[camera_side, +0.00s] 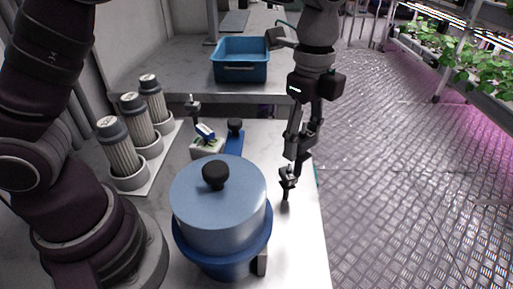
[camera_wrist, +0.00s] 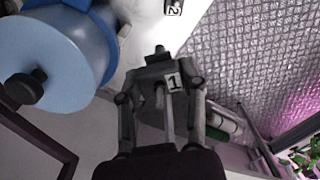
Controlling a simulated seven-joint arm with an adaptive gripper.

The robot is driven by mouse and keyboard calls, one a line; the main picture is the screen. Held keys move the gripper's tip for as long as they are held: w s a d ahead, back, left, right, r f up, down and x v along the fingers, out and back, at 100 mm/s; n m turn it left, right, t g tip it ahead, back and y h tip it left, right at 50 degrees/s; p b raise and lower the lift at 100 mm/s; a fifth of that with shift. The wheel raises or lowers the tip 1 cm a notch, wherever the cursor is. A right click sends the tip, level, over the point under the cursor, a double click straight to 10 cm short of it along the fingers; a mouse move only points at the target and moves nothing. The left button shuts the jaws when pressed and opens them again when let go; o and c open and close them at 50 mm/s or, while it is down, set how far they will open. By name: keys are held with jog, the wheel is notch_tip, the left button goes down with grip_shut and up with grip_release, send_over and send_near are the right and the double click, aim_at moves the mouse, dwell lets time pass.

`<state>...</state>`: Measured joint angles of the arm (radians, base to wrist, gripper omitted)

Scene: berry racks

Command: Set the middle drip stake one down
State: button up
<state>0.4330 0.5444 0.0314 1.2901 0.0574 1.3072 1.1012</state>
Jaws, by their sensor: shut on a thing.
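My gripper (camera_side: 288,165) is in the side view, pointing down beside the front right edge of the white table (camera_side: 295,235). It is shut on a small dark drip stake (camera_side: 287,183), held roughly upright. I cannot tell whether its lower tip touches the table. In the wrist view my gripper (camera_wrist: 160,80) has its fingers closed around the stake (camera_wrist: 158,53), whose dark end shows beyond the fingertips. A white tag marked 1 (camera_wrist: 173,82) shows between the fingers; I cannot tell what it is fixed to. No other drip stake can be made out clearly.
A big blue lidded pot (camera_side: 220,200) with a black knob stands close left of my gripper. A tag marked 2 (camera_wrist: 173,8) is at the wrist view's top. Several ribbed cylinders (camera_side: 122,150), small blue-and-white items (camera_side: 208,140) and a blue tub (camera_side: 241,62) stand farther back.

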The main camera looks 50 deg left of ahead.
jog(key=w+a+r+n, duration=0.1)
jog(key=a+r+n, duration=0.1)
jog(key=a+n, duration=0.4)
jog(key=w+a+r+n, duration=0.1)
jog(key=a+n, duration=0.5)
jog(key=n, duration=0.6)
jog(key=shift+w+a+r, duration=0.3)
jog(key=shift+w+r, duration=0.1)
jog(key=shift+w, duration=0.05)
jog(key=s+a+r+n, duration=0.5)
jog(key=s+a+n, duration=0.4)
jog(key=s+a, duration=0.15)
jog(key=f, duration=2)
jog(key=shift+s+d+f, duration=0.3)
jog(key=shift+d, duration=0.05)
jog(key=shift+f, duration=0.1)
